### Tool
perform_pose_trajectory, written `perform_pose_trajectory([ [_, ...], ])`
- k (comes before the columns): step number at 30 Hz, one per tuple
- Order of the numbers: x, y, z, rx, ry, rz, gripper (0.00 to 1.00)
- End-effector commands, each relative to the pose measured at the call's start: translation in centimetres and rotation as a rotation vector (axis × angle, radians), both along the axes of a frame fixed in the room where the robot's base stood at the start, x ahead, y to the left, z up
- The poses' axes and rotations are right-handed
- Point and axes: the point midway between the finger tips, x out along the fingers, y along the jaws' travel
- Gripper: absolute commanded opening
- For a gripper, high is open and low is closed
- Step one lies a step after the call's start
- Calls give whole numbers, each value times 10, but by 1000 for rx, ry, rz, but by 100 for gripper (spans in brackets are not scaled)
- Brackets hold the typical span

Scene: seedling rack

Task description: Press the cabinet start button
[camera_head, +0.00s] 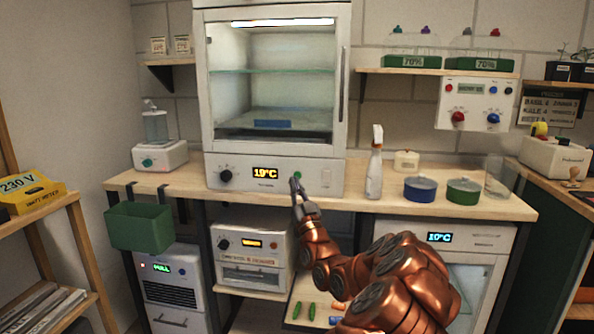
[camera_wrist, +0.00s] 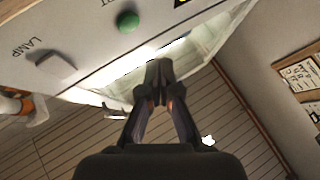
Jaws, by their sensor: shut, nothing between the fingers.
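The white cabinet (camera_head: 224,160) stands on the wooden bench, with a lit "19°C" display on its lower panel. The green start button (camera_head: 297,175) is on that panel, right of the display. It also shows in the wrist view (camera_wrist: 127,21), near the top, beside a partly cut-off label. My gripper (camera_head: 296,184) is shut and empty, close to the panel just below the button. In the wrist view its fingertips (camera_wrist: 159,68) appear below and to the right of the button, with a visible gap in the picture. I cannot tell whether they touch the panel.
A grey switch marked "LAMP" (camera_wrist: 55,65) sits on the same panel beside the button. A black knob (camera_head: 226,176) is left of the display. A spray bottle (camera_head: 375,170) and blue and green dishes (camera_head: 420,189) stand right of the cabinet. Bare bench lies between.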

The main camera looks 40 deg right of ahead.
Motion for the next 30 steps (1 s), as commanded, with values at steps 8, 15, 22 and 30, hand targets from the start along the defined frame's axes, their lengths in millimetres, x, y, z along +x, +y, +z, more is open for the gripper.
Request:
perform_pose_trajectory([
  [8, 15, -20, -1, -2, 3, 0, 0],
  [15, 19, -26, -1, 0, 1, 2, 0],
  [22, 19, -26, -1, 1, 1, 1, 0],
  [30, 19, -26, -1, 0, 1, 1, 0],
])
